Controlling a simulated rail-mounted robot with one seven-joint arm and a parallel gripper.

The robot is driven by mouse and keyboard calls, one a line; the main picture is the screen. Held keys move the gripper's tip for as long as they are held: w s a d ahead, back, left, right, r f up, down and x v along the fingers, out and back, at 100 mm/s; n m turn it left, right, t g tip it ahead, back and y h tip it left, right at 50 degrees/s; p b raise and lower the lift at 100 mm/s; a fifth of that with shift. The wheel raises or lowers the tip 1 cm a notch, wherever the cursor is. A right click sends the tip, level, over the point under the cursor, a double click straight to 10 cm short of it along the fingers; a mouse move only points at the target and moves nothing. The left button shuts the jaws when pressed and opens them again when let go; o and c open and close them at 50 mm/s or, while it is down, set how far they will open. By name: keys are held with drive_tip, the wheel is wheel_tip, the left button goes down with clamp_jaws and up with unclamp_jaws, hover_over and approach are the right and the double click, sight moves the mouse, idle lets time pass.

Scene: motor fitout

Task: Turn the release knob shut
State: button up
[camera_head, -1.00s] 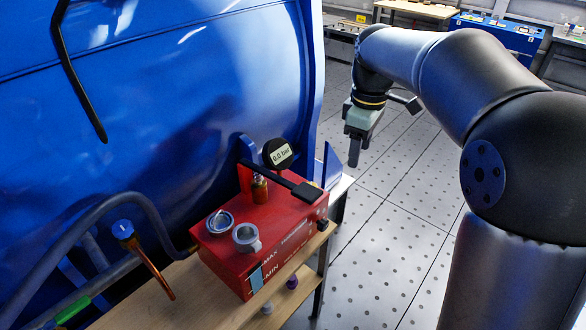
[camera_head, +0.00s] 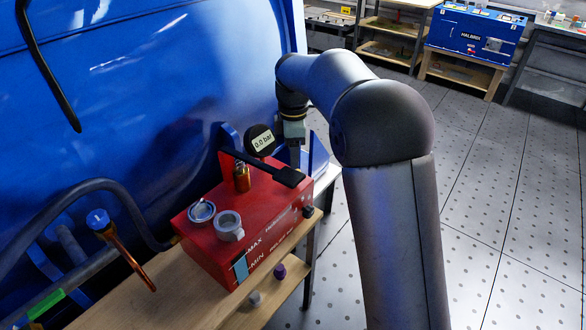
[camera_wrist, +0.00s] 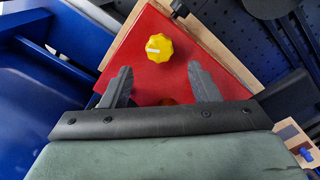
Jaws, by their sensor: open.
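The red pump box (camera_head: 200,247) stands on a wooden bench and carries a gauge (camera_head: 261,140) reading 0.0 bar. In the wrist view, a yellow lobed knob (camera_wrist: 159,48) with a white pointer line sits on a red face (camera_wrist: 150,78) of the box. A small black knob (camera_wrist: 180,8) is at the top edge there. My gripper (camera_wrist: 159,69) is open and empty, with one finger on each side below the yellow knob, apparently not touching it. In the head view my gripper (camera_head: 295,153) is at the box's far right end; the yellow knob is hidden there.
The black pump lever (camera_head: 262,167) lies over the box near my gripper. A large blue tank (camera_head: 130,100) fills the left. The perforated floor (camera_head: 480,200) to the right is clear.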

wheel_tip(320, 180, down, 6)
idle(0.4)
drive_tip(key=c, duration=1)
